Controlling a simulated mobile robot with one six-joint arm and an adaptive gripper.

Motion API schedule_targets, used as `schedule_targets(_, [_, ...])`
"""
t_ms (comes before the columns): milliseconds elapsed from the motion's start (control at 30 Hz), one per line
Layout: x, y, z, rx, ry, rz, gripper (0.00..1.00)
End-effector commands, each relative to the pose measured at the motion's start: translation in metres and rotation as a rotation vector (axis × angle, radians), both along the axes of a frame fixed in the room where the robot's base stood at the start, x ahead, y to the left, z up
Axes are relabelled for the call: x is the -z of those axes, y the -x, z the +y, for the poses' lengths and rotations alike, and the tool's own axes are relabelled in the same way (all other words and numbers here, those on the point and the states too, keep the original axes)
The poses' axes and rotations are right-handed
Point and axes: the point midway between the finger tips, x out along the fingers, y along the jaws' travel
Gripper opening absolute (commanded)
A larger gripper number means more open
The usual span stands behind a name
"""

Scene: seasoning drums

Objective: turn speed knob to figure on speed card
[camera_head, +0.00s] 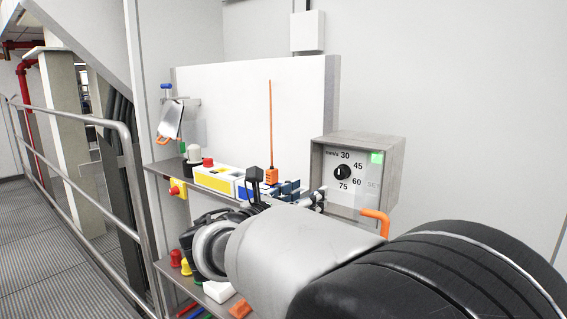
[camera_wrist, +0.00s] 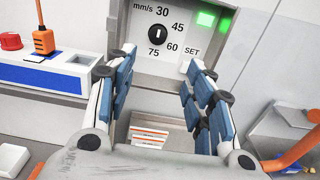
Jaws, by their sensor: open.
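The black speed knob (camera_head: 342,172) is on the front of a grey box (camera_head: 367,148), among the figures 30, 45, 60 and 75. The knob also shows in the wrist view (camera_wrist: 157,34). Its white mark looks near upright, towards 30, but is too small to read surely. My gripper (camera_head: 303,192) is open and empty, in front of and below the knob. In the wrist view my gripper's (camera_wrist: 162,52) blue-padded fingers stand wide apart, with the knob beyond and between their tips. I cannot make out a speed card with a readable figure.
A green lit square (camera_head: 377,157) and a SET label (camera_wrist: 191,54) are right of the dial. An orange-based antenna device (camera_head: 271,175) and a red button (camera_head: 208,162) stand left on the shelf. An orange bent pipe (camera_head: 378,220) is below the box.

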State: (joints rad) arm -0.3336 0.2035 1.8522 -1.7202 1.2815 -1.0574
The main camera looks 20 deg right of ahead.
Motion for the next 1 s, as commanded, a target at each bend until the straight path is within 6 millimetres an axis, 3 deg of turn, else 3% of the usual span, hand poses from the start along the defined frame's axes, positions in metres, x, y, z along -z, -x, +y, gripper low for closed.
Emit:
schedule_targets(167, [-0.002,-0.009,-0.007,-0.002,0.013,0.004,0.48])
schedule_targets(700, [-0.002,-0.077,-0.097,-0.001,0.011,0.003,0.48])
schedule_targets(1000, [-0.001,-0.104,-0.130,-0.004,0.010,0.003,0.48])
